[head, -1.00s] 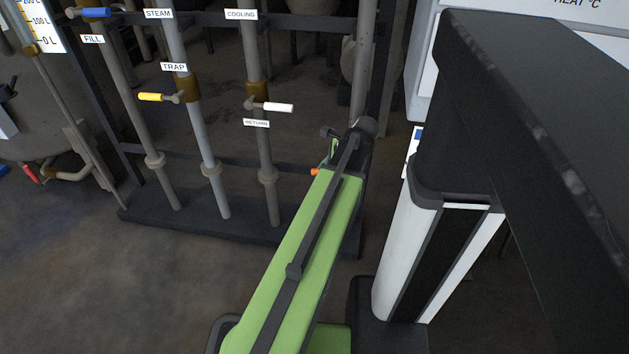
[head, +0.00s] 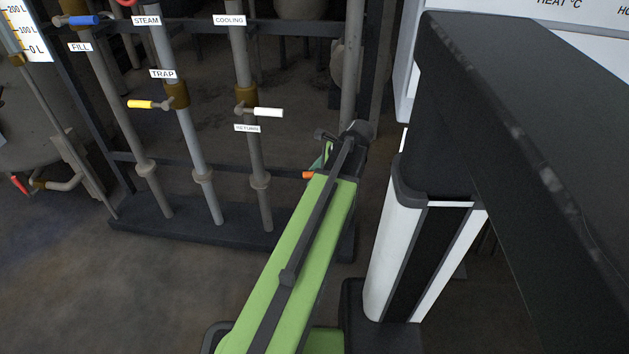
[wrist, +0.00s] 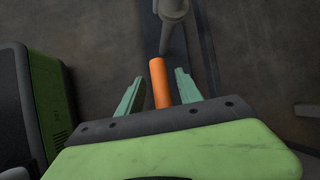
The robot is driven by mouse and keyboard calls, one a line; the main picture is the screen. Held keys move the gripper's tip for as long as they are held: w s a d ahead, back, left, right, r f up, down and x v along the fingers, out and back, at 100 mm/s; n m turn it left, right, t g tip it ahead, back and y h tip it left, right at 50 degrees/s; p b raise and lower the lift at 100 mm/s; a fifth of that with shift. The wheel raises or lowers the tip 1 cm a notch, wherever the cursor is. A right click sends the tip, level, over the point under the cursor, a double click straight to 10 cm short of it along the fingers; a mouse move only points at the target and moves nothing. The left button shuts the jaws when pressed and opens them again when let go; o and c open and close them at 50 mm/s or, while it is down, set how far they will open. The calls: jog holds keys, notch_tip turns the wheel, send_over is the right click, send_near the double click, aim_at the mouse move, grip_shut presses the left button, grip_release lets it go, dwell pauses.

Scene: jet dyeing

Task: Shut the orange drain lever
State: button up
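The orange drain lever (wrist: 160,84) shows in the wrist view as a short orange bar below a grey pipe end. It lies between the two pale green fingers of my gripper (wrist: 159,76). The fingers are open, one on each side of the lever, with a visible gap to each. In the head view only a small orange piece of the lever (head: 308,175) shows left of my green arm; the arm hides the rest, and only a bit of the gripper (head: 323,159) is visible.
A pipe rack stands ahead with a yellow TRAP lever (head: 146,104), a white lever (head: 268,112) and a blue FILL lever (head: 81,20). Its dark base rail (head: 190,232) runs along the floor. A red handle (head: 19,186) is at far left. Open floor lies in front.

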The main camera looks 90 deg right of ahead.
jog(key=shift+r, duration=0.1)
jog(key=p+v, duration=0.6)
jog(key=v, duration=0.1)
jog(key=shift+w, duration=0.15)
jog(key=shift+s+r, duration=0.2)
jog(key=shift+s+f, duration=0.1)
jog(key=shift+f, duration=0.05)
